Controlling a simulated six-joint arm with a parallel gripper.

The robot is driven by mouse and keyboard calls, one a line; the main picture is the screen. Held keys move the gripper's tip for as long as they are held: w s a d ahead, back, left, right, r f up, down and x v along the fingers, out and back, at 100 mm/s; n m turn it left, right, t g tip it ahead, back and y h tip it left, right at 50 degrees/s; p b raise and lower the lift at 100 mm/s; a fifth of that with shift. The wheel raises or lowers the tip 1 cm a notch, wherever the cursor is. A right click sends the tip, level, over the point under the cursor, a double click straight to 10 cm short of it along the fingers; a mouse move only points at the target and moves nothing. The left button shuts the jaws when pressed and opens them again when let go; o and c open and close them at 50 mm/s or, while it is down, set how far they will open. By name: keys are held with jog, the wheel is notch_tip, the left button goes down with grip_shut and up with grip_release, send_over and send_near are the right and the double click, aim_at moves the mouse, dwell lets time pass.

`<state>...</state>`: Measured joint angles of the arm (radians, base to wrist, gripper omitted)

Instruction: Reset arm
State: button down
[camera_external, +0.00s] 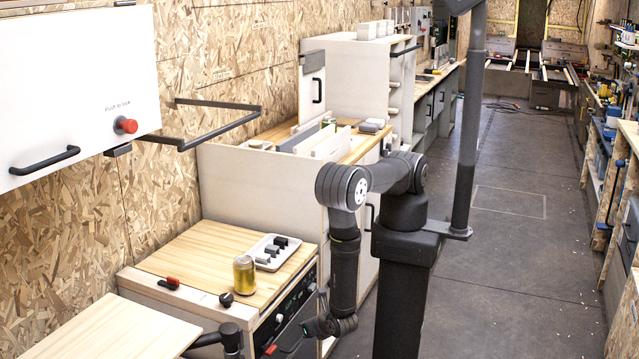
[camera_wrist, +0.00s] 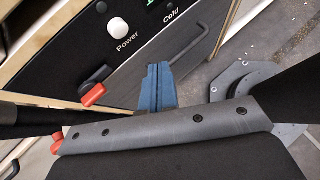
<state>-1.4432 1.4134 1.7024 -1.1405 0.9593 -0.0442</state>
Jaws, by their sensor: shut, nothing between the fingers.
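My gripper (camera_wrist: 159,70) shows in the wrist view as two blue fingers pressed together with nothing between them. It is in front of a dark appliance panel (camera_wrist: 150,20) marked "Power" and "Cold". A black lever with a red tip (camera_wrist: 93,93) is just left of the fingers; they look apart from it. In the external view my arm bends down from the elbow to a low wrist beside the wooden-topped cabinet. The fingers cannot be made out there.
A yellow can (camera_external: 244,275) and a white tray (camera_external: 265,253) with dark and grey blocks stand on the wooden top (camera_external: 205,250). A white wall cabinet (camera_external: 70,75) with an extended black bar hangs at upper left. The floor (camera_external: 510,270) to the right is open.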

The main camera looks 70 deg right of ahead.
jog(key=w, duration=0.7)
jog(key=s, duration=1)
jog(key=m, duration=0.4)
send_near(280, 318)
jog(key=s+d+r, duration=0.1)
jog(key=s+d, duration=0.1)
jog(key=shift+w+a+r+g+h, duration=0.2)
jog(key=shift+w+r+g+h, duration=0.25)
jog(key=shift+r, duration=0.4)
dwell(0.8)
jog(key=s+d+f+n, duration=0.2)
jog(key=s+f+n, duration=0.2)
jog(key=f, duration=0.4)
jog(key=shift+s+d+f+t+y, duration=0.3)
jog(key=shift+s+d+t+y, duration=0.15)
jog(key=shift+s, duration=0.1)
jog(key=w, duration=0.8)
jog(key=shift+w, duration=0.4)
